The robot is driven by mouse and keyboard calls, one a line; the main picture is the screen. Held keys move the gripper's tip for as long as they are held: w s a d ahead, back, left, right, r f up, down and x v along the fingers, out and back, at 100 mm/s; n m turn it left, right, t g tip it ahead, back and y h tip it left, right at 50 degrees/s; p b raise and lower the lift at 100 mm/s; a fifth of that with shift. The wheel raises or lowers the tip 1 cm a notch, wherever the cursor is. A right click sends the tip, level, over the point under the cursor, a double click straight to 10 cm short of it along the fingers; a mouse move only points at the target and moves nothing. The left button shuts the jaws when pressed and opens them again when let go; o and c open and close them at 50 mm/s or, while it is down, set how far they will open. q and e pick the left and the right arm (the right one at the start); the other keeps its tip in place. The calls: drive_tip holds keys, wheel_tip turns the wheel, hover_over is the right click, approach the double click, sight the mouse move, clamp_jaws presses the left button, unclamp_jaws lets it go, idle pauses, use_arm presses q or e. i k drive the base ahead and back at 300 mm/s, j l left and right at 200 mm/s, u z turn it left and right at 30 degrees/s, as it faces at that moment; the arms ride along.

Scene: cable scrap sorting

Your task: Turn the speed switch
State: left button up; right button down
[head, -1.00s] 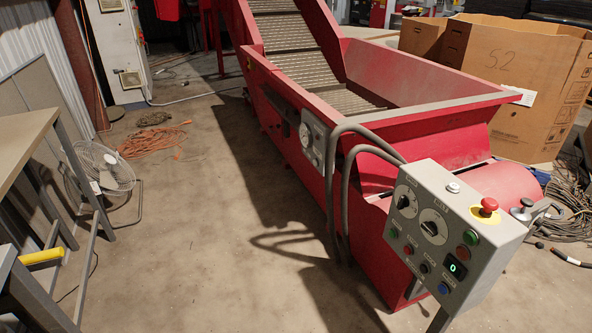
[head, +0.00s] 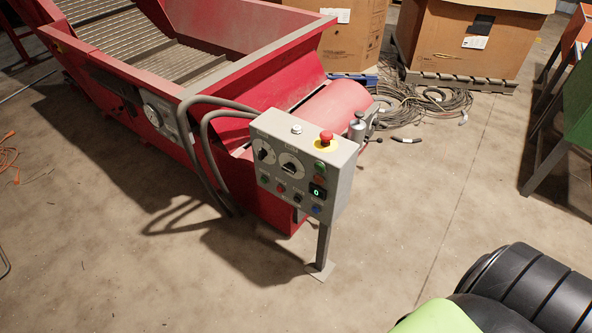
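A grey control box (head: 308,167) stands on a post in front of the red conveyor machine (head: 262,77), near the middle of the head view. A small display (head: 317,191) shows a green 0. A red mushroom button (head: 326,137) on a yellow ring sits on top. Neither of my grippers is in view.
Cardboard boxes (head: 470,42) stand on pallets at the back. Coiled cables (head: 430,103) lie on the floor behind the control box. A green object (head: 567,113) on legs stands at the right. The concrete floor (head: 400,220) right of the post is clear.

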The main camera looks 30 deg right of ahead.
sight(261, 153)
drive_tip(key=i+z, duration=0.1)
drive_tip(key=z, duration=0.25)
drive_tip(key=i+z, duration=0.15)
drive_tip(key=z, duration=0.25)
